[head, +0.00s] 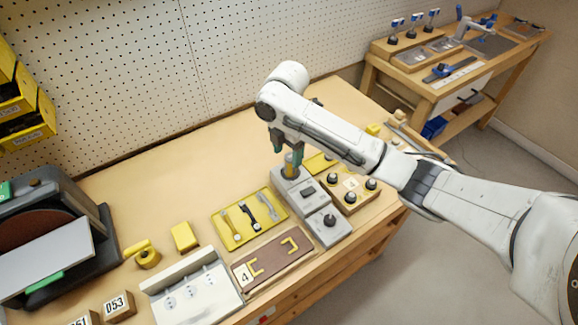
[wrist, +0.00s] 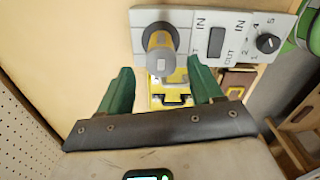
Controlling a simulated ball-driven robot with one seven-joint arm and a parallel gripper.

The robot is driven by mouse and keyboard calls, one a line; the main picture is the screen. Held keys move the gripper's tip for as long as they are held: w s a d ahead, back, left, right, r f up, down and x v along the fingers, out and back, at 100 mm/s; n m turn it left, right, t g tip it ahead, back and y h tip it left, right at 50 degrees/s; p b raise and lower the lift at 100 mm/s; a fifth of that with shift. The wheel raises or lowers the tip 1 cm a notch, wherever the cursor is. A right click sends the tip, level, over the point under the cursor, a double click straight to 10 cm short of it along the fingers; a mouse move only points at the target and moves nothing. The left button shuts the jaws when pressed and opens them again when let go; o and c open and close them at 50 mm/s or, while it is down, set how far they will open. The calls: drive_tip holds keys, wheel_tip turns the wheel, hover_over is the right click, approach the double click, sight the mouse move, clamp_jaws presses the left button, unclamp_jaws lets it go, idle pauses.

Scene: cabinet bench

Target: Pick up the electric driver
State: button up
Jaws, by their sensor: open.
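The electric driver (wrist: 161,41), yellow with a grey round end, stands in the grey station block (wrist: 189,18). In the head view a yellow part of the driver (head: 289,163) shows just below my gripper's fingers, above the block's back socket. My gripper (head: 287,152) has green fingers and is open. In the wrist view the gripper (wrist: 159,66) has one finger to each side of the driver's line, with the driver's end at and just beyond the tips. I cannot tell whether a finger touches it. My gripper hides part of the driver in the head view.
A brown board (head: 279,264) lies in front, and a wooden block with several black knobs (head: 350,184) stands right. A sander (head: 50,235) is at far left. The bench's back middle is clear.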

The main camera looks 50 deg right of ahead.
sight(291, 156)
drive_tip(key=f, duration=0.2)
drive_tip(key=d+f+p, duration=0.1)
drive_tip(key=f, duration=0.1)
drive_tip(key=shift+s, duration=0.2)
drive_tip(key=shift+f, duration=0.65)
drive_tip(key=shift+c, duration=0.3)
clamp_jaws()
